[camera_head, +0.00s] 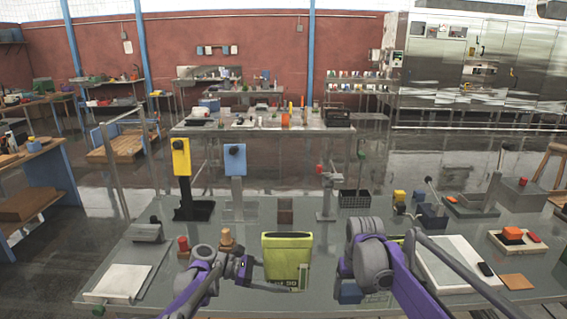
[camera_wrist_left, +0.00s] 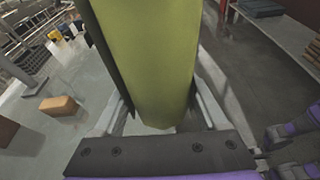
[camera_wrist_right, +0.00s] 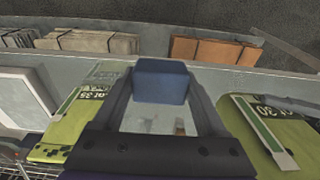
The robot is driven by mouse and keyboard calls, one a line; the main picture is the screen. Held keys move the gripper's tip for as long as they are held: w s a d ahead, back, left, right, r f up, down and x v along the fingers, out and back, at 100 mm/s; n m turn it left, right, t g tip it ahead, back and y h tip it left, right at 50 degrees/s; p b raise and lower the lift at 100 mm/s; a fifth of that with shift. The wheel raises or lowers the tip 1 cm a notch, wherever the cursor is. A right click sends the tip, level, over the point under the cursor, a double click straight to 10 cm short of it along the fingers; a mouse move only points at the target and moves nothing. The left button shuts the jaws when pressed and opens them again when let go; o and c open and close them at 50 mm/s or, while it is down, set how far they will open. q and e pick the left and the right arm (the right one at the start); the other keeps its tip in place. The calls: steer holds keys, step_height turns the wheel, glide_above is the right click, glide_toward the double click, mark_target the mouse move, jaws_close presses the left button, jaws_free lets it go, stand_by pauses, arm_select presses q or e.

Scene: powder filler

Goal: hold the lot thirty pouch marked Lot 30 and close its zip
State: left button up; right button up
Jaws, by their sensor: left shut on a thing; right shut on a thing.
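The lime-green pouch marked Lot 30 (camera_head: 287,250) stands upright at the front middle of the table, its label small in the head view. My left gripper (camera_head: 268,286) is shut on it; the pouch fills the space between the fingers in the left wrist view (camera_wrist_left: 155,60). In the right wrist view the pouch (camera_wrist_right: 240,122) shows its 30 label and a white-and-green strip. My right gripper (camera_wrist_right: 160,92) is shut on a blue block (camera_wrist_right: 160,80), to the right of the pouch in the head view and apart from it. Whether the zip is closed cannot be told.
Another lime pouch, marked 35 (camera_wrist_right: 75,125), is at the left in the right wrist view. A white tray (camera_head: 455,262) lies to the right. A red-topped piece (camera_head: 183,246) and a wooden piece (camera_head: 226,240) stand left of the pouch. Yellow (camera_head: 181,157) and blue (camera_head: 235,160) stands are behind.

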arm_select(q)
steer(key=shift+r, duration=0.1)
arm_select(e)
steer(key=shift+r, duration=0.1)
arm_select(q)
steer(key=shift+w+d, duration=0.1)
steer(key=shift+w, duration=0.1)
arm_select(e)
steer(key=shift+w+d, duration=0.1)
steer(key=shift+w, duration=0.1)
arm_select(q)
steer(key=o, duration=0.9)
